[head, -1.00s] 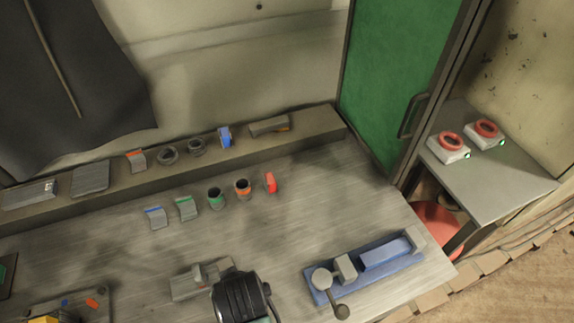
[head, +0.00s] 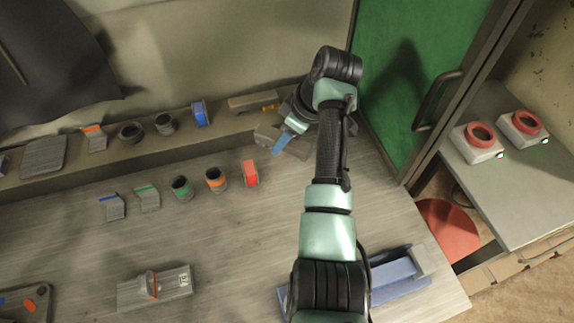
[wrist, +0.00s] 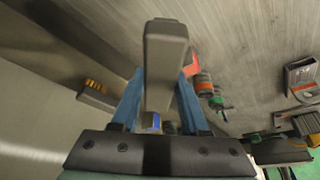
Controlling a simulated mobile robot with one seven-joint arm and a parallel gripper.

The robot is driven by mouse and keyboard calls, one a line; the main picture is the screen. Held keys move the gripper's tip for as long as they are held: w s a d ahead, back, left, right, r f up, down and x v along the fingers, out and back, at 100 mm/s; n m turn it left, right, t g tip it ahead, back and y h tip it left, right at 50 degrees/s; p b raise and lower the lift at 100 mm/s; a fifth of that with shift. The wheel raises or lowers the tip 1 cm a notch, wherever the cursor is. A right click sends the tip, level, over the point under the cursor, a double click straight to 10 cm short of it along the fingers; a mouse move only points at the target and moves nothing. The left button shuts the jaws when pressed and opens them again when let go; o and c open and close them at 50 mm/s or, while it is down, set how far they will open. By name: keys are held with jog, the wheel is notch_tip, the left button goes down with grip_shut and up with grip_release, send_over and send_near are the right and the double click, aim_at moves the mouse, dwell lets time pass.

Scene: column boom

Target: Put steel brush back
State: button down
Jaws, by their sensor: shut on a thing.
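My gripper (head: 287,134) is at the back right of the bench, close to the shelf ledge. Its blue fingers are shut on a grey, bar-shaped block, which looks like the steel brush (head: 267,136). In the wrist view the brush (wrist: 165,55) sits between the two fingers of my gripper (wrist: 160,78) and sticks out past their tips. Its bristles cannot be made out. A similar brush with orange-yellow bristles (head: 252,102) lies on the ledge just behind; it also shows left of my fingers in the wrist view (wrist: 98,95).
The ledge (head: 70,182) holds several tools, including a blue-marked one (head: 200,114). A row with a red piece (head: 250,173) stands before it. A grey block (head: 155,287) and a blue fixture (head: 398,277) are in front. The green door (head: 405,90) stands close right.

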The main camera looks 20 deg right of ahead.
aim_at(279, 170)
notch_tip(279, 170, down, 9)
jog(key=shift+f, duration=0.1)
dwell(0.3)
jog(key=shift+c, duration=2.1)
grip_release()
jog(key=shift+f, duration=0.1)
jog(key=shift+s, duration=0.1)
